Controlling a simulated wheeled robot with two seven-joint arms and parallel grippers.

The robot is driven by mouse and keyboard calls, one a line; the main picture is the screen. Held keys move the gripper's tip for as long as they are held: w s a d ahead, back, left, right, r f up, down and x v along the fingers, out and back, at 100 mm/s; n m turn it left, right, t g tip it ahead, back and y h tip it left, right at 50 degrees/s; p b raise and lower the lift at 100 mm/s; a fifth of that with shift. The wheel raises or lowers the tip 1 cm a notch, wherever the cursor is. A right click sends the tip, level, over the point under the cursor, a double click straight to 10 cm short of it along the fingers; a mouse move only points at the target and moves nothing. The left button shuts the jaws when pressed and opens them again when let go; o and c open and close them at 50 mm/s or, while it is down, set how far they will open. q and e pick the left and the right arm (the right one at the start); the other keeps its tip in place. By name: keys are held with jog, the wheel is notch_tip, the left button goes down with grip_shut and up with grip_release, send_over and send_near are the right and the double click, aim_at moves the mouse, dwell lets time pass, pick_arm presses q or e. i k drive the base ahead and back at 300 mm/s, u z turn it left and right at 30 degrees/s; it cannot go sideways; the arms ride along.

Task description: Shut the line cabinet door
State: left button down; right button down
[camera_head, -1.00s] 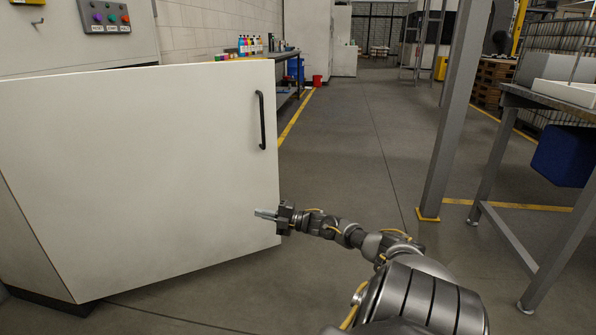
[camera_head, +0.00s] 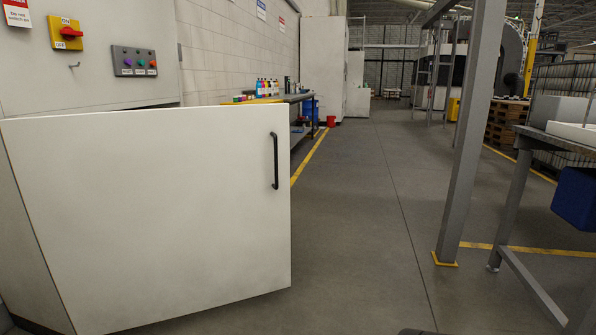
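The line cabinet door (camera_head: 150,215) is a large white panel that stands open, swung out from the cabinet and filling the left of the head view. Its black vertical handle (camera_head: 275,161) is near its free right edge. The cabinet body (camera_head: 112,22) rises behind it, and a dark gap shows above the door's top edge. Neither gripper is in view; only a small dark piece shows at the bottom edge of the picture.
A control panel (camera_head: 134,62) and a yellow-red switch (camera_head: 66,33) are on the cabinet. A grey post (camera_head: 466,140) and a metal table (camera_head: 550,138) stand at the right. A bench (camera_head: 297,98) with bottles is behind the door. The floor between door and post is clear.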

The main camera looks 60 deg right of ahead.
aim_at(139, 218)
jog(key=z, duration=0.55)
jog(key=k, duration=0.65)
jog(key=z, duration=0.8)
jog(key=i, duration=1.55)
jog(key=u, duration=0.9)
